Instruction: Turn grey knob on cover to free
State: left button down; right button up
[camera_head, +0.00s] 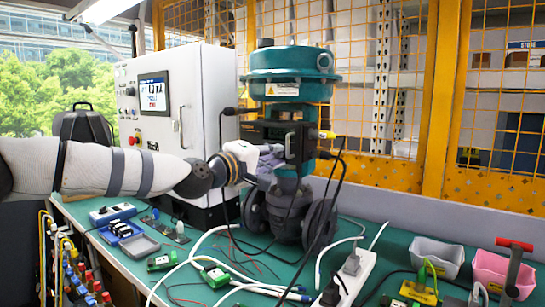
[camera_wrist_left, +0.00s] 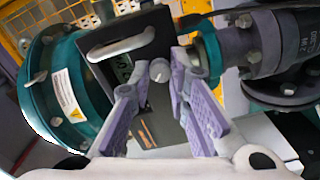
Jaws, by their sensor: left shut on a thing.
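The valve positioner is a black box with a dark cover (camera_head: 265,130) on the teal actuator (camera_head: 290,62); the cover also shows in the left wrist view (camera_wrist_left: 125,62). A small round grey knob (camera_wrist_left: 159,70) sits on the cover near its lower edge. My left gripper (camera_wrist_left: 160,82) has its two purple-padded fingers on either side of the knob and is shut on it. In the head view my left gripper (camera_head: 270,163) reaches in from the left at the cover's lower part, and the knob is hidden there. The knob's marking is too small to read. My right gripper is not in view.
A white control cabinet (camera_head: 195,110) stands behind my left arm. The green bench (camera_head: 265,265) holds cables, green connectors, a white power strip (camera_head: 348,275), a blue meter (camera_head: 112,214) and two bins (camera_head: 437,256) at the right. Pipe flanges (camera_wrist_left: 285,75) lie beside the gripper.

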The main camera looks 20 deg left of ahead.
pick_arm(q)
jog(key=shift+d+f, duration=0.1)
jog(key=shift+f, duration=0.1)
jog(key=c, duration=1.8)
grip_release()
jog(key=shift+r, duration=0.1)
jog(key=v, duration=1.2)
